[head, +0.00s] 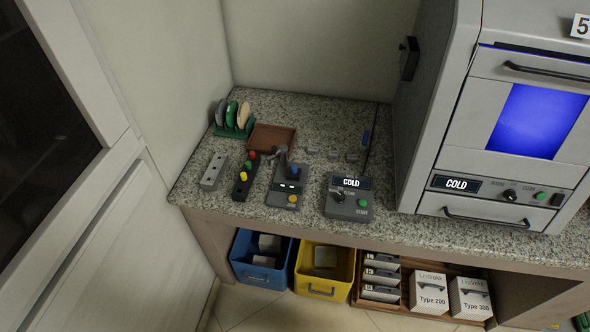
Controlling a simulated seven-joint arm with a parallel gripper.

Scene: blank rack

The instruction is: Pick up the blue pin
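A small blue piece (295,171), which looks like the blue pin, stands at the upper right of a grey device (283,199) on the counter. Its shape is too small to make out fully. Left of it, a dark rack (240,191) holds red, green and yellow pins. A grey block with holes (210,181) sits further left and looks empty. My gripper is not in view.
The granite counter (300,112) also holds a brown tray (271,137), a green rack of discs (233,121) and a grey COLD control box (347,207). A large machine (458,150) bounds the right. Blue (262,276) and yellow (324,291) bins stand below.

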